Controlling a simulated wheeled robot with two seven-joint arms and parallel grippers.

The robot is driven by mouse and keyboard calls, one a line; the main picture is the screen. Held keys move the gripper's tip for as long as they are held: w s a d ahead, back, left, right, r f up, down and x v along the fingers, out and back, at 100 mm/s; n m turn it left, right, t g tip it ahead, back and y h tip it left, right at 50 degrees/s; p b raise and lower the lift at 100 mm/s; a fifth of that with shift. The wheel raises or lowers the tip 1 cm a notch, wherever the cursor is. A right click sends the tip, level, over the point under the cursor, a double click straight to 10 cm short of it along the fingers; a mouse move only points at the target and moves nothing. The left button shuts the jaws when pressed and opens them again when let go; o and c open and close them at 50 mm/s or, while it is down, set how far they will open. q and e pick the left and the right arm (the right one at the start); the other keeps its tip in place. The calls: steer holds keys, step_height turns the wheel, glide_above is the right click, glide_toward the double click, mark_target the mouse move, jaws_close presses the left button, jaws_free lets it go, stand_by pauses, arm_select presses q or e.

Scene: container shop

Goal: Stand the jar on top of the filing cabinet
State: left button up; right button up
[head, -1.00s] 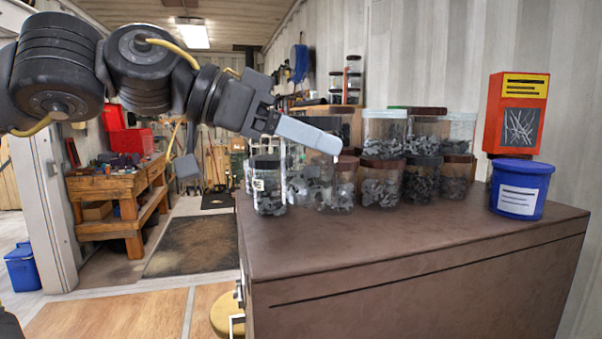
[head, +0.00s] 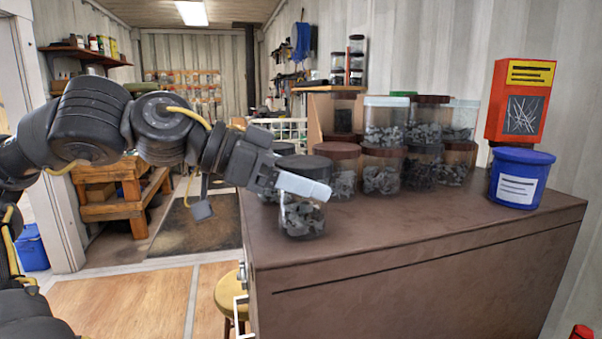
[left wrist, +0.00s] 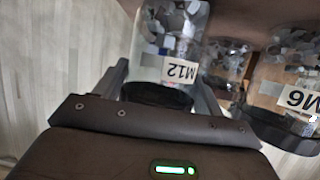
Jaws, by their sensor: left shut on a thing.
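The jar (head: 302,218) is clear with a dark lid and grey pieces inside. It stands upright at the left end of the brown filing cabinet top (head: 400,235); I cannot tell whether its base touches the surface. My left gripper (head: 303,186) is shut on it just below the lid, one pale finger crossing its front. In the left wrist view the jar (left wrist: 178,40) shows a label M12 between the two fingers (left wrist: 160,85). My right gripper is not in view.
Several lidded jars (head: 382,178) crowd close behind and to the right, some stacked. A blue tub (head: 516,190) and a red box (head: 520,100) are at the far right. The cabinet top's front is clear. A yellow stool (head: 230,290) stands beside the cabinet.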

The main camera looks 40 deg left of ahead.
arm_select(q)
steer(key=shift+d, duration=0.1)
steer(key=o, duration=1.6)
steer(key=shift+r, duration=0.15)
steer(key=shift+s, duration=0.15)
steer(key=b+v, duration=0.3)
steer(key=v, duration=0.8)
steer(key=shift+s+a+r, duration=0.15)
steer(key=shift+s+a, duration=0.1)
steer(key=shift+a, duration=0.1)
